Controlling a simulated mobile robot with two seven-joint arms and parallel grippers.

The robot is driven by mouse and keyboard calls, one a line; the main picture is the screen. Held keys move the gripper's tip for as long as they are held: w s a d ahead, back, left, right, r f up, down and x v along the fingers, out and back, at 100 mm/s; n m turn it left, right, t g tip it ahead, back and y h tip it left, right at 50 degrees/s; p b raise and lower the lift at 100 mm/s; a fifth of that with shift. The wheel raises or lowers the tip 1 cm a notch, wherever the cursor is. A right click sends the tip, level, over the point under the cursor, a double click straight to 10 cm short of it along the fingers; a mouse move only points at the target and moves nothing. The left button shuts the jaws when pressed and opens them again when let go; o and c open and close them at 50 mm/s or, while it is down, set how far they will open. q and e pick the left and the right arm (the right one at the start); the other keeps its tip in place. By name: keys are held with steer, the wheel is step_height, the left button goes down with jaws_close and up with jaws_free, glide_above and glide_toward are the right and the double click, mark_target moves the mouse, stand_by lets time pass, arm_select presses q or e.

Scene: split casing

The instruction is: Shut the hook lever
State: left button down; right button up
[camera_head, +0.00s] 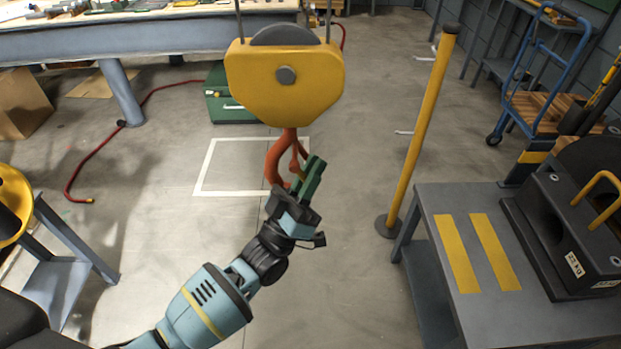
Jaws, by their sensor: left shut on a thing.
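A yellow hoist block (285,88) hangs in the upper middle on two lines. An orange hook (273,163) hangs under it. The hook lever (296,160) seems to be the thin orange piece to the right of the hook's curve. My left gripper (303,181) reaches up from below and is shut on the lever at the hook's opening. The gripper hides the lever's lower end and the hook's tip, so I cannot tell how far the lever stands from the tip. My right gripper is not in view.
A grey table (440,300) with yellow stripes and a black casing part (570,240) stands at the right. A yellow post (422,130) stands behind it. A green box (232,108) lies on the floor behind the hook. Floor around the hook is clear.

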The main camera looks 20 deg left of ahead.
arm_select(q)
steer(key=shift+r+n+t+y, duration=0.1)
steer(key=shift+n+t+y, duration=0.2)
steer(key=shift+n+y, duration=0.1)
steer(key=c, duration=1.5)
jaws_free()
steer(key=shift+s+f, duration=0.25)
steer(key=shift+f, duration=0.15)
steer(key=b+v, duration=0.1)
steer(key=v, duration=0.6)
steer(key=shift+b, duration=0.35)
